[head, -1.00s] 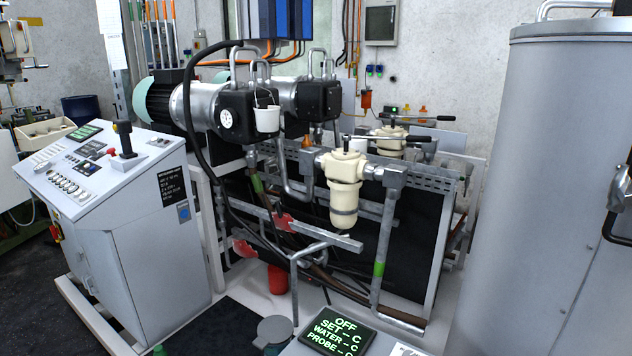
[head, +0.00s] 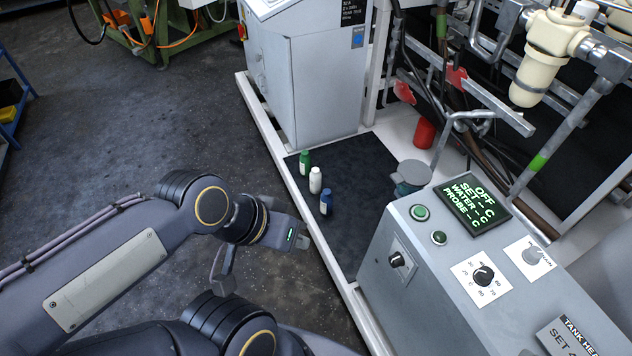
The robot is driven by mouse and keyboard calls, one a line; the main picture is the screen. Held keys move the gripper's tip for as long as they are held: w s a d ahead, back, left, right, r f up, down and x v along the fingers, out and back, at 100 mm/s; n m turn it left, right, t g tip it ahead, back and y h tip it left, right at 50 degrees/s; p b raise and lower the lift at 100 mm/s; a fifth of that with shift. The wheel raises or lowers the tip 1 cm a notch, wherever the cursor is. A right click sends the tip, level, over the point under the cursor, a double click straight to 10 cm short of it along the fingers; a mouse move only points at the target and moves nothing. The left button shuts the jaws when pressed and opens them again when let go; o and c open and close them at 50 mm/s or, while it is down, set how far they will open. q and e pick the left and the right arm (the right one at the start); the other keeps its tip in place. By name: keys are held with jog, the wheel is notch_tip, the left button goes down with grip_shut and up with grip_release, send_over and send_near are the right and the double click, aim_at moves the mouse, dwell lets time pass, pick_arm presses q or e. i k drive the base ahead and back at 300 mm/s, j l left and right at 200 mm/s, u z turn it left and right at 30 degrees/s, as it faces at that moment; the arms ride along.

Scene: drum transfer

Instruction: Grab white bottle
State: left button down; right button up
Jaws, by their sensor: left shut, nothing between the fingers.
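The white bottle (head: 315,180) stands upright on a dark mat (head: 352,239) on the floor, with a green bottle (head: 305,161) behind it and a blue bottle (head: 326,202) in front. The three stand close together in a row. My left gripper (head: 306,241) is in the head view, below and left of the bottles in the picture, apart from them. It is shut and empty. My right gripper is not in view.
A grey control box (head: 400,297) with a lit display stands at the right. A white frame rail (head: 271,138) edges the mat. A grey cabinet (head: 318,85) stands behind the bottles. Open dark floor (head: 130,130) lies to the left.

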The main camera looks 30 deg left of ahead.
aim_at(315, 175)
jog(key=u, duration=0.3)
jog(key=i+j+u, duration=0.85)
jog(key=i+j, duration=0.25)
jog(key=i, duration=0.2)
jog(key=i+j, duration=0.2)
jog(key=i, duration=0.25)
jog(key=j+u, duration=0.05)
